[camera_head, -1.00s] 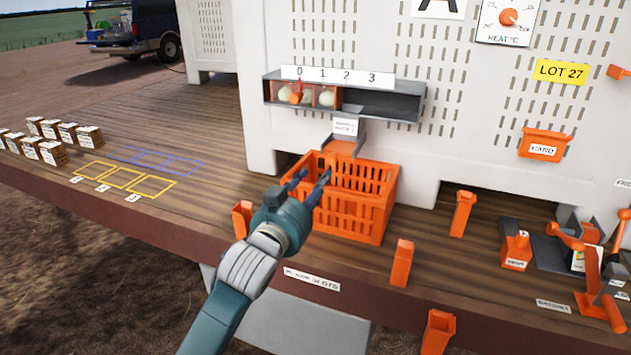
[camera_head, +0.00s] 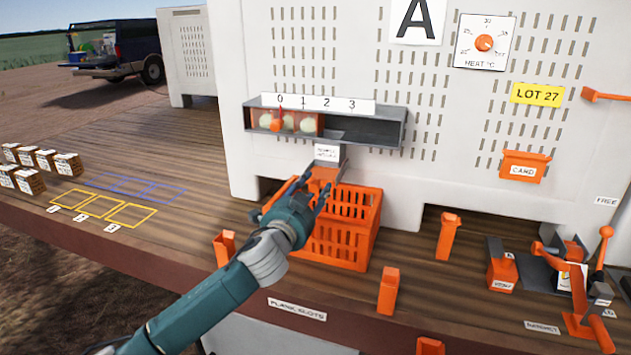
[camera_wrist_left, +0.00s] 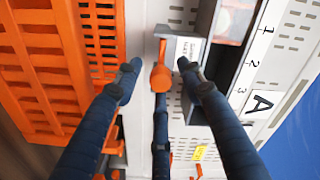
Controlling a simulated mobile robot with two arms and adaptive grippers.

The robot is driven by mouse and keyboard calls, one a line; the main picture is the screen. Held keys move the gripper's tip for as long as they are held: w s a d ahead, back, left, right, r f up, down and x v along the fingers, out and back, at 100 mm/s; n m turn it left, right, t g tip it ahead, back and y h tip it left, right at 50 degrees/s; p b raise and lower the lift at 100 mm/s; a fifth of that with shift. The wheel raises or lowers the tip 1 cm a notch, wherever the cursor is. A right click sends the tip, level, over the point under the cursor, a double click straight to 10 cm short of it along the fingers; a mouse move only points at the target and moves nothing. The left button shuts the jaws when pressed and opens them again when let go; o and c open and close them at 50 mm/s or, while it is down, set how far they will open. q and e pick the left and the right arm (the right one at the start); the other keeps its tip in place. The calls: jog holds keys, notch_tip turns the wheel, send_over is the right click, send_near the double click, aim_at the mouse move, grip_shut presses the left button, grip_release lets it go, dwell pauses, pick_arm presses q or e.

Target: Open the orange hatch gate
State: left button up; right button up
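The orange hatch gate (camera_head: 324,173) sits under a small white label (camera_head: 327,153) at the mouth of a grey chute on the white wall, above an orange crate (camera_head: 352,208). In the left wrist view, the hatch's orange rounded tab (camera_wrist_left: 160,76) lies between the spread fingertips, beside the same label (camera_wrist_left: 187,50). My left gripper (camera_head: 314,190) is in front of the hatch and over the crate's near left rim. Its fingers are apart in the left wrist view (camera_wrist_left: 158,70), with nothing clearly gripped. Contact with the tab cannot be told. My right gripper is not in view.
A grey shelf (camera_head: 365,128) numbered 0 to 3 holds pale onions behind an orange cover (camera_head: 277,122). Orange posts (camera_head: 388,291) stand on the deck. Levers (camera_head: 580,285) stand at the right. Small boxes (camera_head: 67,166) and marked squares are at the left.

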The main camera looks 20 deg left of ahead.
pick_arm(q)
jog(key=shift+w+r, duration=0.1)
jog(key=shift+w, duration=0.75)
grip_shut()
jog(key=shift+s+d, duration=0.1)
jog(key=shift+s, duration=0.5)
grip_release()
jog(key=s, duration=1.2)
jog(key=shift+a, duration=0.25)
